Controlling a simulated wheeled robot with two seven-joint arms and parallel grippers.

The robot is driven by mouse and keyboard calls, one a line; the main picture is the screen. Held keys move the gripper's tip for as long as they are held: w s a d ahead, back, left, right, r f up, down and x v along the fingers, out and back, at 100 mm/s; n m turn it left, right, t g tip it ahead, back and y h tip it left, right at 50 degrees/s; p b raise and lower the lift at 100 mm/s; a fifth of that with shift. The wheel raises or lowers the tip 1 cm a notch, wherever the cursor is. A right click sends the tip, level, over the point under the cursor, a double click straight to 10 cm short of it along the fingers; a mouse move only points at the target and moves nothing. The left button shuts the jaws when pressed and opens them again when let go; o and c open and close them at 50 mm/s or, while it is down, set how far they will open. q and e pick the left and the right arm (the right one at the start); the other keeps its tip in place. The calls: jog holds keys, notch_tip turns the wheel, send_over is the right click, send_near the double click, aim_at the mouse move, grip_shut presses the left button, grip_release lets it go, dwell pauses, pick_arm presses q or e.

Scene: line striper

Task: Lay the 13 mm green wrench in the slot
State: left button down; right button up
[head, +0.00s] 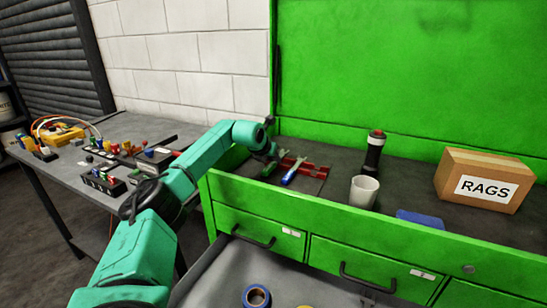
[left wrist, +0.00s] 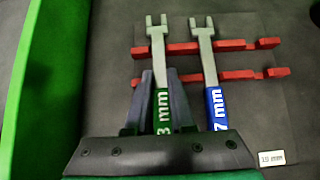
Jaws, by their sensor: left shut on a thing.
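My left gripper (head: 270,153) is shut on the green wrench (head: 268,170) at the left of the green bench's top. In the left wrist view the green wrench (left wrist: 158,50) lies between the fingers (left wrist: 158,80), its open jaw pointing up the picture and "3 mm" showing on its green handle. It crosses over the left part of the red slotted rails (left wrist: 240,79); I cannot tell whether it touches them. The blue wrench (left wrist: 206,60), marked "7 mm", lies across the rails just to its right. My right gripper is not in view.
The green side wall (left wrist: 40,70) stands close left of my gripper. A small size label (left wrist: 272,158) lies right of the wrenches. A white mug (head: 363,192), a dark cylinder (head: 374,152), a blue cloth (head: 420,219) and a RAGS box (head: 450,165) stand further right. An open drawer (head: 215,275) is below.

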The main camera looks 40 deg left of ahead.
pick_arm(q)
jog(key=shift+s+d+f, duration=0.1)
jog(key=shift+d+f, duration=0.05)
jog(key=shift+f, duration=0.3)
jog(key=shift+p, duration=0.3)
jog(key=shift+r+p, duration=0.45)
jog(key=shift+p, duration=0.2)
jog(key=shift+r, duration=0.15)
jog(key=shift+r, duration=0.2)
dwell(0.4)
jog(key=shift+p, duration=0.5)
dwell(0.4)
